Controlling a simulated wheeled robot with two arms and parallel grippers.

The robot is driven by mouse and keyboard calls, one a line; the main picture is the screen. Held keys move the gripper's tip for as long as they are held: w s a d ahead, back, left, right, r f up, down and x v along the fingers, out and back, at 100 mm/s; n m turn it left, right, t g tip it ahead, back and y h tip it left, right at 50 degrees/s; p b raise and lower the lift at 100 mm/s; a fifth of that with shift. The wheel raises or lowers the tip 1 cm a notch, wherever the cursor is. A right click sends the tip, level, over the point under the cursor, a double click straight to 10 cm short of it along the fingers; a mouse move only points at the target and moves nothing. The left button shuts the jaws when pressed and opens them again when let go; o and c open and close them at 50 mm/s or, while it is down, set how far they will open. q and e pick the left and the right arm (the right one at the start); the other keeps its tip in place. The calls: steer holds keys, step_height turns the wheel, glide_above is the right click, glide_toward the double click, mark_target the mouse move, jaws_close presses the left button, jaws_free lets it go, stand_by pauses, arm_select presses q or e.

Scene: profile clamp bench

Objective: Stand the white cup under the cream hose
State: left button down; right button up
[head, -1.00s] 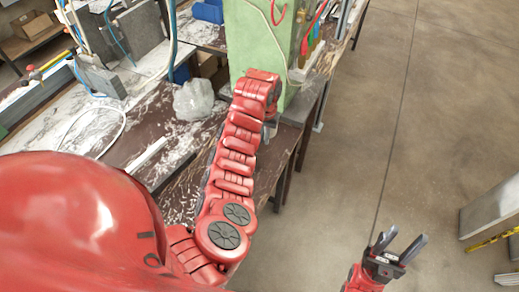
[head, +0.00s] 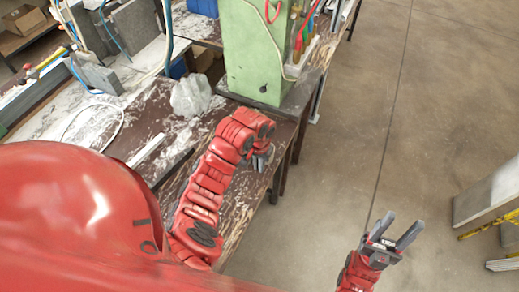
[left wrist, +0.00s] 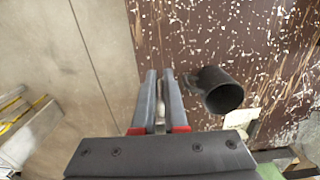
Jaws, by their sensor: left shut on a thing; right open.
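My left gripper (head: 262,160) is over the right edge of the brown bench in the head view. In the left wrist view its fingers (left wrist: 163,100) are shut, with the handle side of a dark grey cup (left wrist: 224,96) at them. The cup hangs just right of the fingers, its dark opening facing the camera; no white cup shows clearly. My right gripper (head: 397,232) is open and empty above the floor. A cream hose (head: 154,70) runs down beside a blue one at the upper left; a thin cream line (head: 286,66) hangs on the green column. I cannot tell which is meant.
The green column (head: 252,55) stands at the bench's far end. A clear plastic bag (head: 191,96) and a white strip (head: 147,150) lie on the paint-spattered bench (head: 125,143). Grey blocks (head: 98,76) stand at the left. The floor on the right is mostly open.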

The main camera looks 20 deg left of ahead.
arm_select(q)
steer(key=w+b, duration=0.1)
steer(key=w, duration=0.1)
steer(key=w+a+f+b, duration=0.1)
steer(key=w+b, duration=0.1)
steer(key=w+a+b, duration=0.1)
steer(key=w, duration=0.2)
steer(key=shift+a+f, duration=0.25)
steer(key=shift+w+a+r, duration=0.2)
steer(key=shift+w+r, duration=0.1)
steer(key=shift+w, duration=0.25)
steer(key=shift+w+a+f, duration=0.1)
steer(key=shift+w+a, duration=0.05)
steer(key=shift+w, duration=0.1)
steer(key=shift+w+a, duration=0.15)
steer(key=shift+w, duration=0.25)
step_height(320, 180, down, 2)
steer(key=shift+f+p, duration=0.2)
steer(key=shift+p, duration=0.85)
steer(key=shift+f, duration=0.5)
steer(key=shift+f, duration=0.15)
